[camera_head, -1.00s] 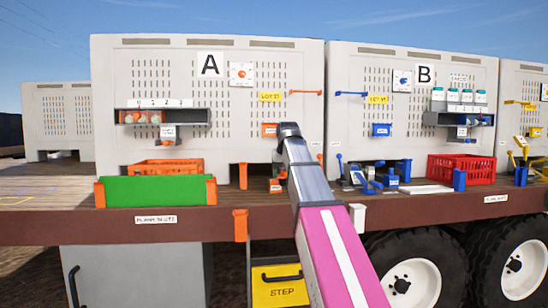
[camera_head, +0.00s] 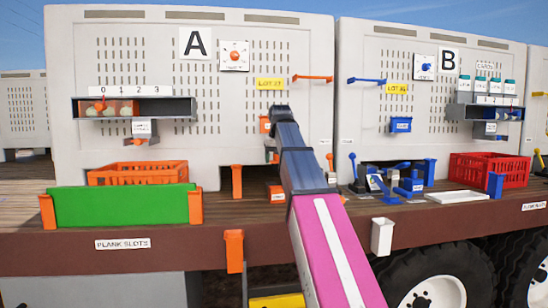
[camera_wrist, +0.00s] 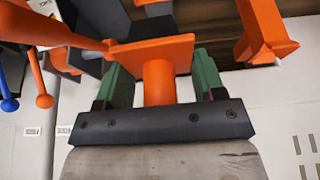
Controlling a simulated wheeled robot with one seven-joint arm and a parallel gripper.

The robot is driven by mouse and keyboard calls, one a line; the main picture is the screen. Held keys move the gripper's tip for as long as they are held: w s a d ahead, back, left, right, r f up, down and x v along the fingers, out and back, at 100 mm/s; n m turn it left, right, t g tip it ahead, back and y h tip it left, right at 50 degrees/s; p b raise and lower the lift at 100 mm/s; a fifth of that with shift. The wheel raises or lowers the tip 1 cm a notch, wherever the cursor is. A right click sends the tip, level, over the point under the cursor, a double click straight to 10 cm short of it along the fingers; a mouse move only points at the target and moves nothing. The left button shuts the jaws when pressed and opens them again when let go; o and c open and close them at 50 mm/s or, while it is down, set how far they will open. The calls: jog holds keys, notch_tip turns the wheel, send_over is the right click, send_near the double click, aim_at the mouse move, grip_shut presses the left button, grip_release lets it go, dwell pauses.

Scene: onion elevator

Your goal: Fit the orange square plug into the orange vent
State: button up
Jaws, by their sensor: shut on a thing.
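The orange square plug (camera_wrist: 150,50) is in my gripper (camera_wrist: 158,80) in the wrist view. It has a flat square plate on a round stem, and the green fingers are shut on the stem. The plate faces away from my palm, towards the deck side. A dark grey box with an orange part (camera_wrist: 148,25) lies beyond the plate, partly hidden by it. In the head view, a small orange unit (camera_head: 277,193) stands on the deck below my wrist. I cannot tell for sure whether either is the orange vent. My arm hides the fingers in the head view.
An orange post (camera_head: 237,181) stands left of the small unit; it also shows in the wrist view (camera_wrist: 262,35). An orange ball-ended lever (camera_wrist: 42,85) is at the wrist view's left. An orange crate (camera_head: 140,174) and green plank (camera_head: 120,206) are farther left. Blue fittings stand right.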

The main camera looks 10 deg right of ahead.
jog(key=shift+w+f, duration=0.1)
jog(key=shift+f, duration=1.2)
jog(key=shift+f, duration=0.3)
jog(key=shift+f, duration=3.05)
jog(key=o, duration=1)
